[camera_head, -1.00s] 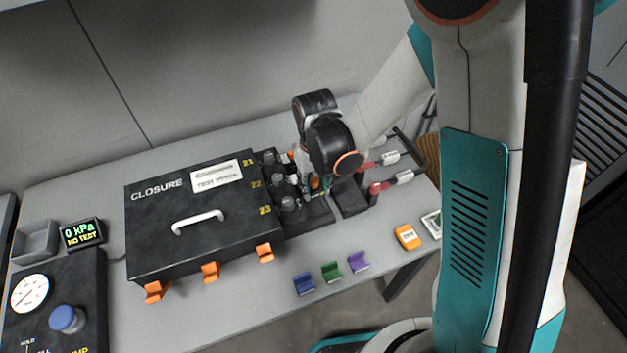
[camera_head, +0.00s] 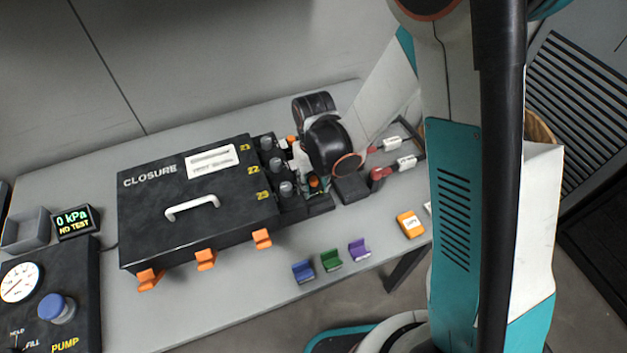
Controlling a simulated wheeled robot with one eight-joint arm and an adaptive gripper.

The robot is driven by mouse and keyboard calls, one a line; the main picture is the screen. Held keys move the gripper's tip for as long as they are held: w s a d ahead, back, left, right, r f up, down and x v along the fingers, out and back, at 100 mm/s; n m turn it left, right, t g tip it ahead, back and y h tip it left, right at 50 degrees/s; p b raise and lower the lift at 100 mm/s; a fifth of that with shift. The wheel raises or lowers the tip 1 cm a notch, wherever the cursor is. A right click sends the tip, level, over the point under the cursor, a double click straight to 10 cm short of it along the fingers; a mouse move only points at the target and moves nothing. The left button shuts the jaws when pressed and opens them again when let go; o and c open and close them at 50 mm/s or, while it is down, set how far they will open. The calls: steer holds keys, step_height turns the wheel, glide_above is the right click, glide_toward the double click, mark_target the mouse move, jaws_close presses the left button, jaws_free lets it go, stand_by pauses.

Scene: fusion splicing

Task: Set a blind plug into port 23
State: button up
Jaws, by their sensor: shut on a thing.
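The black closure box (camera_head: 150,235) lies on the bench, its right edge numbered 21, 22 and 23. Port 23, by the lowest yellow number, has a grey-capped dark fitting (camera_head: 286,188) beside it; I cannot see into it. My gripper (camera_head: 312,177) points down just right of this row, largely hidden by my dark wrist. It is shut on a small piece with an orange end (camera_head: 314,183), seemingly a blind plug. That piece is to the right of port 23's fitting, apart from it. Another orange-topped piece (camera_head: 291,140) stands farther back, near number 21.
Red-and-white tools (camera_head: 406,162) lie right of my wrist. Blue, green and purple holders (camera_head: 331,260) and an orange box (camera_head: 410,224) sit near the front edge. Orange latches (camera_head: 205,260) jut from the box. The pressure display (camera_head: 73,221) reads 0 kPa, NO TEST.

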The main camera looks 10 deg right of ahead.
steer(key=shift+a, duration=0.1)
steer(key=o, duration=1.2)
steer(key=shift+c, duration=0.2)
step_height(320, 180, up, 12)
stand_by(0.5)
